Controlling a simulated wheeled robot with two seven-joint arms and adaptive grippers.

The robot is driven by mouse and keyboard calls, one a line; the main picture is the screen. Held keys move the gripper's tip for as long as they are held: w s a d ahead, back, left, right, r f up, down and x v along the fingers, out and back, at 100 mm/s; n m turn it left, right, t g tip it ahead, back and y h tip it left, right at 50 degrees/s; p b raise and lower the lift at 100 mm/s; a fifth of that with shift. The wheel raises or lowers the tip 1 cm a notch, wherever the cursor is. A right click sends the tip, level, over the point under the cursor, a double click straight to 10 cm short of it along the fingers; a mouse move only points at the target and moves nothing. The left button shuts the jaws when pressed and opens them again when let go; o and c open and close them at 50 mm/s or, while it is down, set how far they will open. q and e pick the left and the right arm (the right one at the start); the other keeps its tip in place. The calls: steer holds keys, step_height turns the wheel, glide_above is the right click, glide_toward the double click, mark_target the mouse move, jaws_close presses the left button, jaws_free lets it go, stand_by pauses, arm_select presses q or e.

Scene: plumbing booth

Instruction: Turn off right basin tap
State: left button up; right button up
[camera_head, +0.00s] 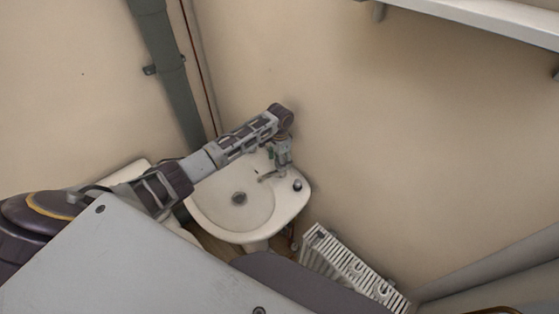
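A white basin (232,222) is fixed in the corner by the wall, with a dark drain in its bowl. A metal tap spout (267,177) reaches over the bowl from the back rim. A small dark round knob (297,185) sits on the rim to the right of the spout; I cannot tell whether it is the right tap's handle. My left arm reaches in from the left over the basin. Its gripper (283,166) points down at the back rim beside the spout and hides part of the tap fittings. Its fingers are too small to read. My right gripper is out of view.
A white radiator (345,262) stands on the right of the basin. A grey-green pipe (171,75) runs down the wall corner. A white shelf (490,20) is on the upper right wall. The wall right of the basin is bare.

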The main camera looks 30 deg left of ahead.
arm_select(q)
step_height(320, 180, up, 12)
stand_by(0.7)
steer(key=shift+f, duration=0.1)
stand_by(0.5)
